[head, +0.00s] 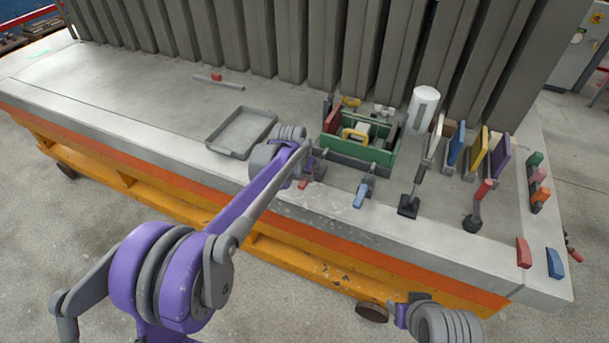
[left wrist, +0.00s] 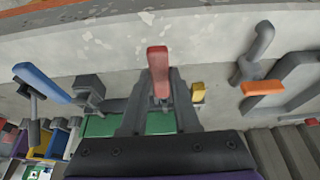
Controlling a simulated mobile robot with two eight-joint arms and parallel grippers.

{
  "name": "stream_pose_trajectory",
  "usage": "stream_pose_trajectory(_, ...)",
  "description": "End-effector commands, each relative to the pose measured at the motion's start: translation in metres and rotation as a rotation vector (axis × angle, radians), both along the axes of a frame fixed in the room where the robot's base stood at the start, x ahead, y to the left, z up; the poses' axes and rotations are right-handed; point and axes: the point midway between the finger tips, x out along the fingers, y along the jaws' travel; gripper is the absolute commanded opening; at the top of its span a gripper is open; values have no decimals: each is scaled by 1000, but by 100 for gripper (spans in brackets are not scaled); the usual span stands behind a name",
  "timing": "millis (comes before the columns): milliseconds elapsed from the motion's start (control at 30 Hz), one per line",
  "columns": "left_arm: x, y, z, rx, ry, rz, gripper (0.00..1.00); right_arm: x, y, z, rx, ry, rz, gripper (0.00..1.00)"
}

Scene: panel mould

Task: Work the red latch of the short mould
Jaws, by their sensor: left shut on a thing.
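My left gripper (head: 308,166) is at the front left corner of the green box-shaped mould (head: 329,149). In the left wrist view, my left gripper (left wrist: 158,98) has its fingers on either side of the red latch handle (left wrist: 158,62) and is shut on it. The handle's tip sticks out past the fingers, and its lower part is hidden between them. In the head view the red handle (head: 303,184) shows just below the gripper. A blue-handled latch (head: 361,194) sits at the mould's front right. My right gripper is not in view; only part of my right arm shows.
A grey tray (head: 211,138) lies left of the mould. A white cylinder (head: 422,108) stands behind right. Upright coloured panels (head: 478,154) and upright handled tools (head: 410,204) stand to the right. Grey slabs line the back. The left of the table is mostly clear.

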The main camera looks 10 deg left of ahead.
Motion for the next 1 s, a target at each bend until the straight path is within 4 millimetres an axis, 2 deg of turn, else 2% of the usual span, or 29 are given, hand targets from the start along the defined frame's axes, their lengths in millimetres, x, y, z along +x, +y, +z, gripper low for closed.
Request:
stream_pose_trajectory(767, 1, 0, 1, 1, 4, 0, 0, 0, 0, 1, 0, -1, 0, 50)
stream_pose_trajectory(1000, 6, -1, 11, 23, 66, 0, 0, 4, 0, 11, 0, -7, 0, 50)
